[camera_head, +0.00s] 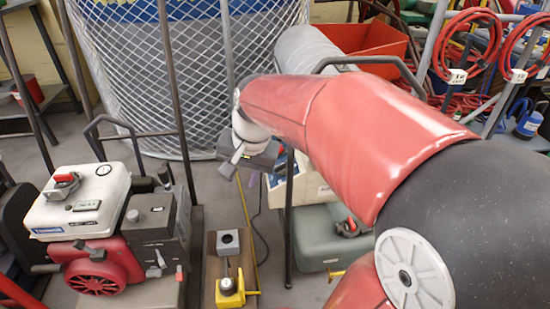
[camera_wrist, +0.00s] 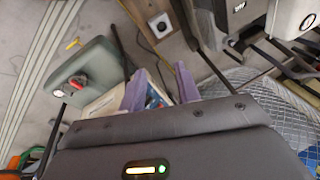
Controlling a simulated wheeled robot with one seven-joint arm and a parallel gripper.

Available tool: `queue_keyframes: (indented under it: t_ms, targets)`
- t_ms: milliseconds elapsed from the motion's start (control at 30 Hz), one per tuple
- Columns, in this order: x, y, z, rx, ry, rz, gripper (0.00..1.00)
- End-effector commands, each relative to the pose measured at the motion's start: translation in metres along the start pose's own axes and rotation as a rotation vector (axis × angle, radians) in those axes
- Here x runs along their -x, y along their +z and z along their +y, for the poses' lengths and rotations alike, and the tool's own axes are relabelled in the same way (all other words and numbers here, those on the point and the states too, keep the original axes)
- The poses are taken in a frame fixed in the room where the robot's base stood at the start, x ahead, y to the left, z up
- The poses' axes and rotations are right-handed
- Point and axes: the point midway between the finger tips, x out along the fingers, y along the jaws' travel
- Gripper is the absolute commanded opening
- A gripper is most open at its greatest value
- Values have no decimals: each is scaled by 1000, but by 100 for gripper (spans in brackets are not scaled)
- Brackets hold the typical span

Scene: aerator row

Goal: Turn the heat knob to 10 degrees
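A beige box with a blue panel (camera_head: 302,188) stands at the centre, partly hidden behind my gripper and arm. My gripper (camera_head: 246,172) is in front of its left side, pointing down. In the wrist view, the two purple fingers of my gripper (camera_wrist: 160,84) stand apart with a gap between them. The beige box (camera_wrist: 97,108) shows below and between the fingers, with some blue and red on its panel. I cannot make out the heat knob or its setting in either view. I cannot tell whether the fingers touch the box.
A green case (camera_head: 318,236) lies right of the gripper, below the beige box. A white and red engine (camera_head: 85,215) stands at left. A board (camera_head: 211,270) with a yellow part (camera_head: 230,292) lies in front. A wire-mesh cylinder (camera_head: 150,75) stands behind. Thin dark posts rise nearby.

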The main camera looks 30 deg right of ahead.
Motion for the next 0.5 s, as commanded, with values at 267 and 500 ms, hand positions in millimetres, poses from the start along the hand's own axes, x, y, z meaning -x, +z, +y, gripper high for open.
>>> queue_keyframes:
  t_ms: [267, 500]
  targets:
    - [-55, -106, 13, -541, 186, -25, 33]
    - [-105, -181, 38, -925, 382, 107, 33]
